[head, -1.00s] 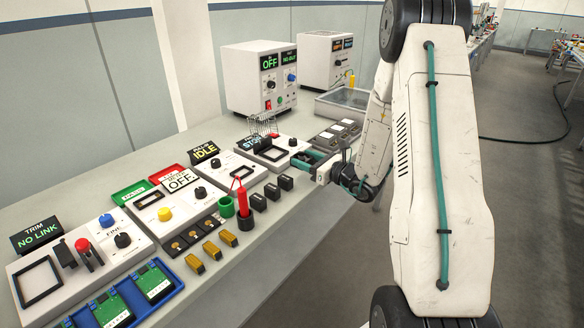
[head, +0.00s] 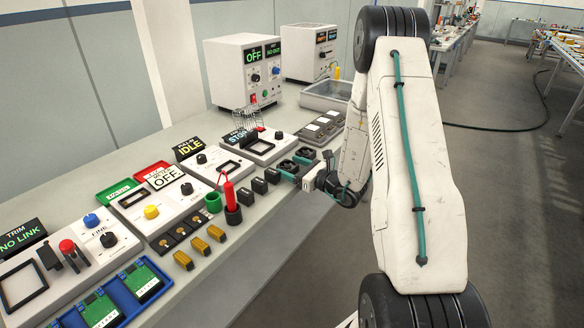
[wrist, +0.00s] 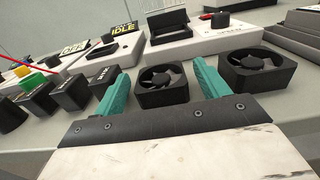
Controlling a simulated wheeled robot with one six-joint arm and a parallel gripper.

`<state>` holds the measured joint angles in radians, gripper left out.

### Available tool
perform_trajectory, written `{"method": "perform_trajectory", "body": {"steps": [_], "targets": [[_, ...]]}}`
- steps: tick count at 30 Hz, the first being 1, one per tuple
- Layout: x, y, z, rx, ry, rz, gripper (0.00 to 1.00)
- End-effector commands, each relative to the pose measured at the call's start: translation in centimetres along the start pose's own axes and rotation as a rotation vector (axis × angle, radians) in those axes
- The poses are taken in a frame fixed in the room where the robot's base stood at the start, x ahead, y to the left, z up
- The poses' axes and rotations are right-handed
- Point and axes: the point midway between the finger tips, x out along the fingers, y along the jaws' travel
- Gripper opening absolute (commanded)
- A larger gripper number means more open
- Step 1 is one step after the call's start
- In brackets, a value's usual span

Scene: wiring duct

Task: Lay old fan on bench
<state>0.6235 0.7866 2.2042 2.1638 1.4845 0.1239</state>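Two black square fans lie on the bench (head: 262,215). The nearer fan (wrist: 162,82) is between the two teal fingers of my gripper (wrist: 160,70) in the wrist view, with small gaps on both sides. The other fan (wrist: 255,70) lies just right of the right finger. In the head view they show as the nearer fan (head: 288,166) and the farther fan (head: 306,153), beside my gripper (head: 300,170). My gripper is open and low at the bench's front edge. I cannot tell which fan is the old one.
Small black blocks (head: 259,186) lie left of the fans. A panel with a black frame (wrist: 167,27) stands behind them. A red tool in a black holder (head: 233,212) stands farther left. A grey tray (head: 325,95) is at the back.

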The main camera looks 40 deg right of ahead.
Motion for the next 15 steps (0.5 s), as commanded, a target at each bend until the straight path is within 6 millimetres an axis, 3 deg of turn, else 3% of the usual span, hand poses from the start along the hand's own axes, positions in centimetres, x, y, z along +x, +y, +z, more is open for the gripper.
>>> {"method": "perform_trajectory", "body": {"steps": [8, 15], "targets": [[0.0, 0.0, 0.4, 0.0, 0.0, 0.0, 0.74], [-4.0, -0.1, 0.3, 0.002, 0.002, -0.006, 0.74]]}}
